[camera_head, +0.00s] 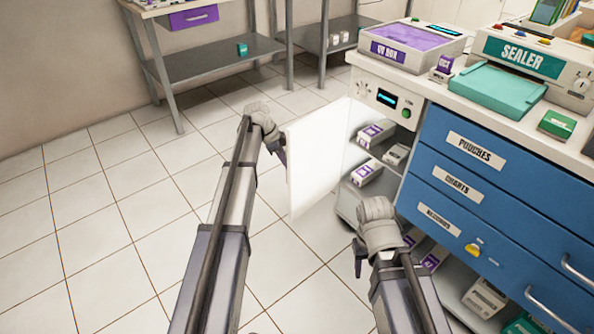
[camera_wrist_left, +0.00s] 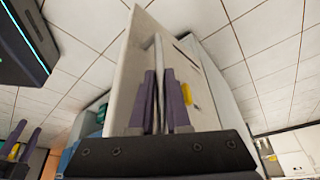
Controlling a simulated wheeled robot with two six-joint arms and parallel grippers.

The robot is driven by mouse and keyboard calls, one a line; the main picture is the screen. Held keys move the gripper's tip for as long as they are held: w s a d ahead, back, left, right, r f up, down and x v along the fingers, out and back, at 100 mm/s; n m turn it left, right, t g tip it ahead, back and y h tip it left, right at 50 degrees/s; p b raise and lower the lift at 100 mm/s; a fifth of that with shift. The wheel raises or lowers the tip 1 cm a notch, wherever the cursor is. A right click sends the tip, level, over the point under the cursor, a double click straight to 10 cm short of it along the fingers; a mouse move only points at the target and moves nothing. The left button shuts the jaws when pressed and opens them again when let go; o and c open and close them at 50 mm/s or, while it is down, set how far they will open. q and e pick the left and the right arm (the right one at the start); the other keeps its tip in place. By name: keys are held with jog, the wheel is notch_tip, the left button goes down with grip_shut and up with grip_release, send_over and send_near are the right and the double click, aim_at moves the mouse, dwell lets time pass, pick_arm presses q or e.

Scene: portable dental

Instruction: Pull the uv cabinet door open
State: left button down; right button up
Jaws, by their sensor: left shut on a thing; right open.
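The white uv cabinet (camera_head: 388,97) stands left of the blue drawers, with a small display and a green button on its front. Its pale door (camera_head: 315,160) stands swung open, and boxes show on the shelves inside. My left gripper (camera_head: 281,152) is at the door's outer edge. In the left wrist view the purple fingers (camera_wrist_left: 163,95) are closed on a thin part of the door (camera_wrist_left: 128,65); I cannot tell whether it is a handle or the edge. My right gripper (camera_head: 358,262) is open and empty, low in front of the cabinet.
Blue drawers (camera_head: 490,200) with metal handles stand on the right. The counter holds a UV box (camera_head: 410,45) and a sealer (camera_head: 530,60). A grey shelf table (camera_head: 205,65) is at the back. The tiled floor (camera_head: 110,220) on the left is clear.

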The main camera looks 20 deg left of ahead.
pick_arm(q)
jog(key=shift+w+a, duration=1.1)
jog(key=shift+w, duration=0.05)
jog(key=c, duration=0.9)
grip_release()
jog(key=p+v, duration=0.7)
jog(key=shift+a+r, duration=0.1)
jog(key=shift+r, duration=0.3)
jog(key=shift+s, duration=0.1)
